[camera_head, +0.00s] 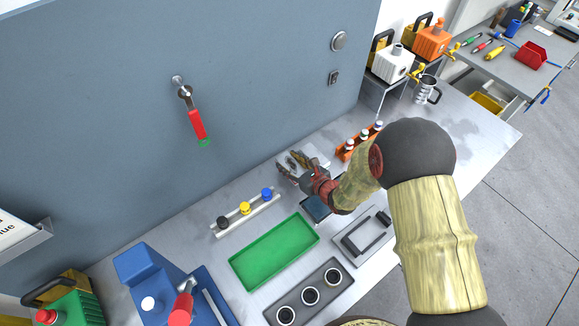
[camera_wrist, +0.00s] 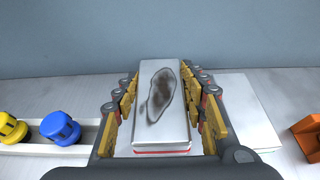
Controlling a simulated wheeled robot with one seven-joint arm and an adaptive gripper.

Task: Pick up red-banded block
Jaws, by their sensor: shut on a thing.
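A pale grey block (camera_wrist: 163,90) with a dark smudge on its top is between my fingers in the wrist view. A thin red band shows along its near bottom edge. My gripper (camera_wrist: 164,105) is shut on the block, with fingers along both sides. In the head view my gripper (camera_head: 297,170) is low near the back wall, and its fingers largely hide the block. I cannot tell whether the block is clear of the surface beneath it. Another pale flat piece (camera_wrist: 250,105) shows to the right of the block.
A rack (camera_head: 232,222) with black, yellow and blue caps stands left of my gripper. A green tray (camera_head: 275,252), a grey plate with round holes (camera_head: 328,275) and a grey fixture (camera_head: 351,243) lie nearer. An orange vial rack (camera_head: 346,154) is to the right.

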